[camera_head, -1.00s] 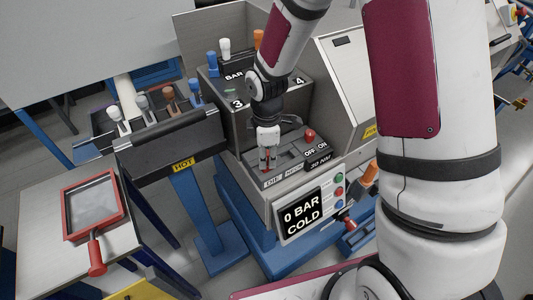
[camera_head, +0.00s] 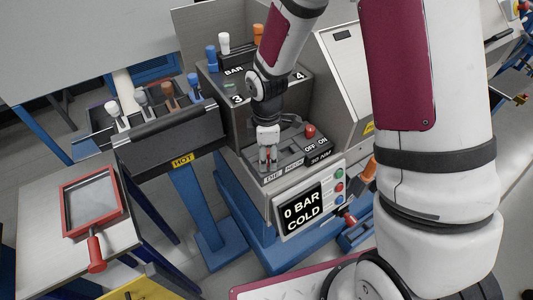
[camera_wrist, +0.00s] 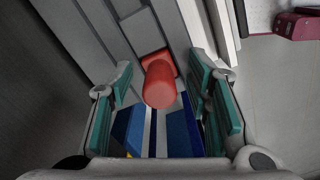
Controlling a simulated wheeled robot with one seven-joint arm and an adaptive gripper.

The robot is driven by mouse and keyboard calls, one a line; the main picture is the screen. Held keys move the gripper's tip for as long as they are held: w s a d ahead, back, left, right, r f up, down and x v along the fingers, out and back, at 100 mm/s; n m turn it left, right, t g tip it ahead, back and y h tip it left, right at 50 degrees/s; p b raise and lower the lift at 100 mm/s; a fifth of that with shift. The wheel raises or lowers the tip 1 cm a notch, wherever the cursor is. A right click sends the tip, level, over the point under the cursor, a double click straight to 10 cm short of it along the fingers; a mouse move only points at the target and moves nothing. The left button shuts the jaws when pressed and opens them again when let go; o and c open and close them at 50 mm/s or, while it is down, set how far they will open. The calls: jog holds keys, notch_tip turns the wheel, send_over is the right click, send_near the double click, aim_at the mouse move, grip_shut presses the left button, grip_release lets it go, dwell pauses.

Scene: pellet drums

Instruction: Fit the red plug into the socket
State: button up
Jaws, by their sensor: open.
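A red plug (camera_wrist: 159,90) shows in the wrist view as a round red grip with a squarish red part behind it. It stands between the two teal-padded fingers of my gripper (camera_wrist: 162,76), with gaps on both sides. My gripper is open. In the head view my gripper (camera_head: 267,161) points down at the front top edge of the grey machine (camera_head: 260,190), near the labels DIE and NECK. The fingers largely hide the plug there. I cannot make out the socket or whether the plug sits in one.
A red-knobbed lever (camera_head: 310,131) stands just right of my gripper, by OFF and ON. The display (camera_head: 303,208) reads 0 BAR COLD. A dark rack marked HOT (camera_head: 172,140) holds several handled pieces at left. A red-framed tray (camera_head: 92,238) lies on the left table.

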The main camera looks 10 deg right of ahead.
notch_tip(320, 180, up, 12)
dwell(0.5)
dwell(0.4)
jog(key=s+d+r+m+t+b, duration=0.1)
jog(key=s+d+r+m+t, duration=0.1)
jog(key=s+r+m, duration=0.6)
jog(key=s+d+r+m+t+b, duration=0.2)
jog(key=s+d+r+m+t, duration=0.1)
jog(key=s+d+r+m, duration=0.2)
notch_tip(320, 180, up, 4)
jog(key=s+m, duration=0.2)
jog(key=m, duration=0.1)
jog(key=shift+s+f+m+t, duration=0.2)
jog(key=shift+s+m+t, duration=0.1)
jog(key=shift+s, duration=0.1)
